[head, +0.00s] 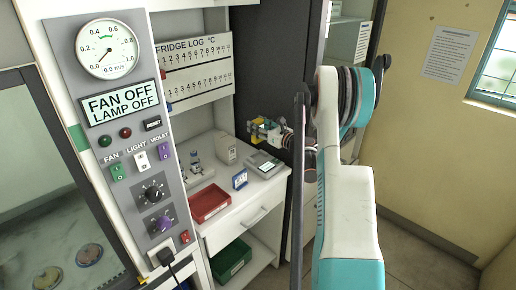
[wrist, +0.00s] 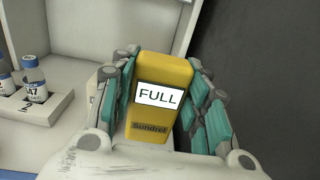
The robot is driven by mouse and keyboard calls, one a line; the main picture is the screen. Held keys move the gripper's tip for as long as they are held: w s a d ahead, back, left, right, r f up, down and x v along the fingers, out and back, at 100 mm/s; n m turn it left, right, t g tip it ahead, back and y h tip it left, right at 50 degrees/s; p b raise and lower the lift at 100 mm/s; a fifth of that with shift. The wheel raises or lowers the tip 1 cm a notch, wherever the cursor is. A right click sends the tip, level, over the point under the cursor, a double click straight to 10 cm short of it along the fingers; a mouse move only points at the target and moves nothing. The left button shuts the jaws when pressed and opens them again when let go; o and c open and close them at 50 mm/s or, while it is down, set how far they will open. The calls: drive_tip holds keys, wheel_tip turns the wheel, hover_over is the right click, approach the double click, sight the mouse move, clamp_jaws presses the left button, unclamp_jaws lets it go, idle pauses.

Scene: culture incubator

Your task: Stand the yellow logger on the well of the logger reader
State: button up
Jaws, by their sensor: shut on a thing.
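The yellow logger (wrist: 176,72) is between the finger pads of my gripper (wrist: 168,98) in the wrist view. Its screen reads FULL and the name below looks like "Sundrel". My gripper is shut on it and it looks roughly upright. In the head view my gripper (head: 262,129) is above the back of the white bench, with only a bit of yellow showing. A grey device with a small screen (head: 264,163), probably the logger reader, sits on the bench below it. Its well cannot be made out, and the reader is not clear in the wrist view.
A rack with vials (wrist: 34,104) is to the left. A dark panel (wrist: 262,60) rises close on the right.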

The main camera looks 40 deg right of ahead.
sight(259, 142)
drive_tip(key=shift+f+b, duration=1)
drive_tip(key=shift+f, duration=3.25)
drive_tip(key=shift+f, duration=0.1)
drive_tip(key=shift+f, duration=0.1)
drive_tip(key=o, duration=1.1)
drive_tip(key=shift+s+r, duration=0.2)
drive_tip(key=shift+r, duration=0.05)
drive_tip(key=s, duration=0.4)
drive_tip(key=s+p, duration=0.1)
drive_tip(key=s, duration=0.2)
drive_tip(key=s+d+p, duration=0.1)
drive_tip(key=s, duration=0.3)
drive_tip(key=shift+s+f, duration=0.1)
drive_tip(key=shift+s, duration=0.2)
